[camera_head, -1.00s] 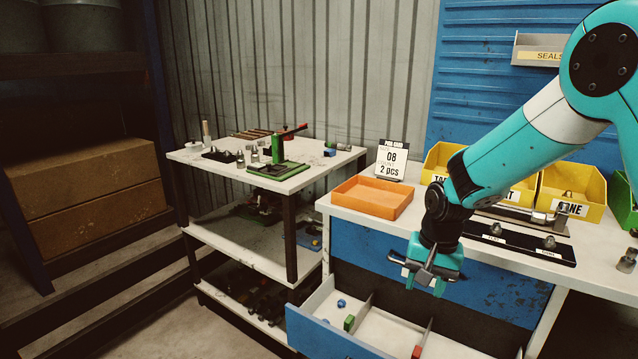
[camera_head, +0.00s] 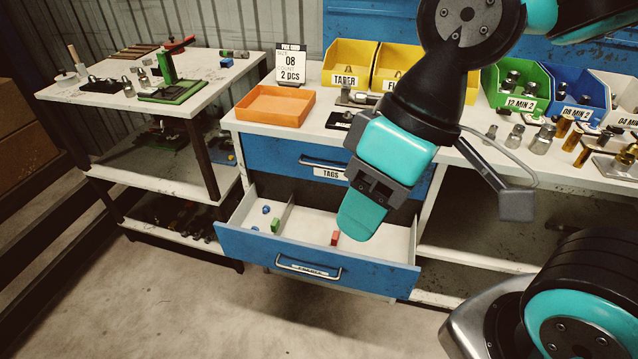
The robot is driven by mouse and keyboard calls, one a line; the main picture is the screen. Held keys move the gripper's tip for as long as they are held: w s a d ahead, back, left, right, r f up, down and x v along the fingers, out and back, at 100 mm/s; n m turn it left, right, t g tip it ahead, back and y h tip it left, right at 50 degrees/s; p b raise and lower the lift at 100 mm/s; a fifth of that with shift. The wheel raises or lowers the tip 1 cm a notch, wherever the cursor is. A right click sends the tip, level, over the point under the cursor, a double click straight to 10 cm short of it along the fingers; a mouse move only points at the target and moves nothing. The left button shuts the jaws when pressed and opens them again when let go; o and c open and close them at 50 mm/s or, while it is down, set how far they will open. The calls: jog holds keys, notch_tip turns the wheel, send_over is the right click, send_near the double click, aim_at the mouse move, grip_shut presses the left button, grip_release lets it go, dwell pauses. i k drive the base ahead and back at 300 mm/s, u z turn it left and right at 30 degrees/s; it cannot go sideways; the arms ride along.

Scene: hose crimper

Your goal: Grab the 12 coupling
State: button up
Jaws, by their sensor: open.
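The green bin (camera_head: 516,88) labelled "12 MIN 2" stands at the back of the bench and holds several grey metal couplings (camera_head: 512,79). More metal fittings stand on the bench in front of it, including a larger one (camera_head: 543,138); I cannot read their sizes. My gripper (camera_head: 364,212) points down over the open drawer, left of and nearer than the green bin. It is open and I see nothing in it. One teal finger shows clearly; the other is hard to make out.
Yellow bins (camera_head: 348,64), a blue bin (camera_head: 580,92) labelled "08 MIN 2" and a white bin flank the green one. An orange tray (camera_head: 275,106) and a card (camera_head: 290,68) reading 08, 2 pcs are left. The drawer (camera_head: 318,262) juts out with small coloured pieces.

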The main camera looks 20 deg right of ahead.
aim_at(541, 141)
jog(key=z, duration=1.5)
jog(key=k, duration=0.6)
jog(key=u, duration=0.35)
jog(key=i, duration=1.5)
jog(key=z, duration=0.65)
